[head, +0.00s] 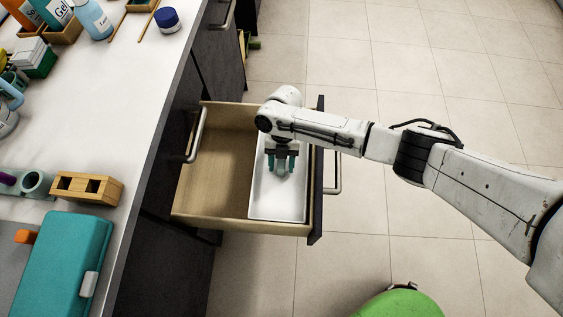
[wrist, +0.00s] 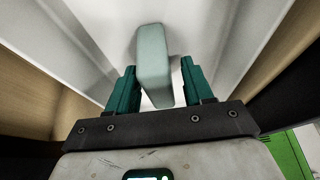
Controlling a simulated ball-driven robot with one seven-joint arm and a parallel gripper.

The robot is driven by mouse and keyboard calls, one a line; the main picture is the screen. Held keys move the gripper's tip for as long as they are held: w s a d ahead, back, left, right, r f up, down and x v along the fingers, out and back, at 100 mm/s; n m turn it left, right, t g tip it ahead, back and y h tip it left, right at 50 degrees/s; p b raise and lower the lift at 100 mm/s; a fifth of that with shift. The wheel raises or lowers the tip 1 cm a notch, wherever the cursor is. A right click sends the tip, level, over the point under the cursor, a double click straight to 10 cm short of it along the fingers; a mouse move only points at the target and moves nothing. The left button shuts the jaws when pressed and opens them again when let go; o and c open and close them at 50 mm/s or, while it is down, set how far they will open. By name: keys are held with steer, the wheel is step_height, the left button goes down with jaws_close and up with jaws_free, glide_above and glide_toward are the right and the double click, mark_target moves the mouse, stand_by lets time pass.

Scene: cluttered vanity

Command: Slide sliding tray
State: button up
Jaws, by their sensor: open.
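The white sliding tray (head: 277,208) sits in the front part of a pulled-out wooden drawer (head: 205,180), against the side nearest the drawer front. My gripper (head: 282,166) points down into the tray from above. In the wrist view, its two teal fingers are open (wrist: 158,78), one on each side of a pale grey-green upright block (wrist: 153,55). A gap shows beside the block, so it does not look gripped. The tray's white walls (wrist: 75,45) slope up around it. Whether the block is part of the tray, I cannot tell.
The drawer behind the tray, towards the cabinet, is empty. A white counter (head: 115,110) with bottles, a teal case (head: 62,262) and a wooden block holder (head: 87,188) is at the left. A green rounded object (head: 400,304) is at the bottom.

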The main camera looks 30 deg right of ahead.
jaws_close()
stand_by(0.5)
